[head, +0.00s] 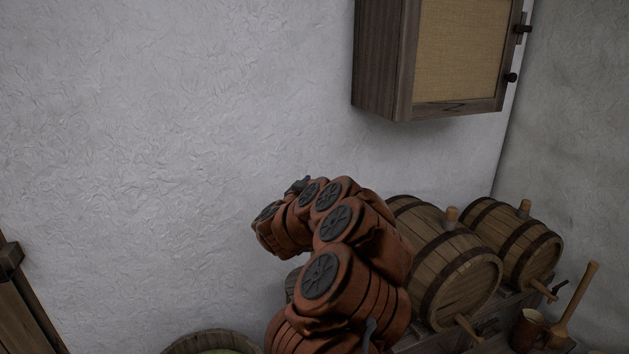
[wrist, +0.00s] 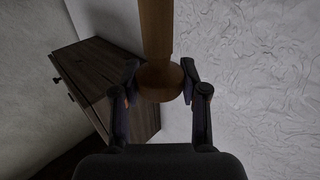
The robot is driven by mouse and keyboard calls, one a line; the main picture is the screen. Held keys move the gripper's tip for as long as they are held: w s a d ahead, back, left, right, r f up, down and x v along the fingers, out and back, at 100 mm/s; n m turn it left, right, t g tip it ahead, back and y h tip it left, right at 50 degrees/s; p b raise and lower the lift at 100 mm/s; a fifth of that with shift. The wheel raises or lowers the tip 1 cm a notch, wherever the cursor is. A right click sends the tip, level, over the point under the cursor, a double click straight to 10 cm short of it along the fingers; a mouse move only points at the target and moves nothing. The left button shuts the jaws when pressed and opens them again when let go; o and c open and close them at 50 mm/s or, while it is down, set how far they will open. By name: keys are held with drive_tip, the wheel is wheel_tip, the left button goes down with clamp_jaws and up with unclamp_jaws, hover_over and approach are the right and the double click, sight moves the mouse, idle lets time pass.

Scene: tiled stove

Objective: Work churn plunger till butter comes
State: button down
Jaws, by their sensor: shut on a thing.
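In the wrist view my gripper (wrist: 160,80) is shut on the churn plunger (wrist: 157,30), a brown wooden rod with a rounded, wider knob at its end. The fingers sit on either side of the knob. The rod runs out of the top of that picture, so its far end is out of view. In the head view my orange-jacketed arm bends up and to the left, and it hides the plunger. A churn cannot be made out for sure, and no butter shows.
Two barrels (head: 453,262) (head: 512,240) lie on a stand at the right, beside a mug (head: 527,329) and a long-handled wooden tool (head: 577,303). A wall cabinet (head: 378,62) hangs above. A round tub rim (head: 207,338) shows at the bottom. The wall at left is bare.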

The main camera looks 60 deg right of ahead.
wheel_tip(320, 180, down, 10)
drive_tip(key=b, duration=0.4)
drive_tip(key=shift+s, duration=0.15)
drive_tip(key=shift+f, duration=0.1)
drive_tip(key=c, duration=0.6)
unclamp_jaws()
drive_tip(key=a, duration=0.4)
drive_tip(key=s+a, duration=0.1)
drive_tip(key=a, duration=0.2)
drive_tip(key=s+a, duration=0.1)
drive_tip(key=a, duration=0.3)
drive_tip(key=shift+s+a, duration=0.15)
drive_tip(key=shift+a, duration=0.2)
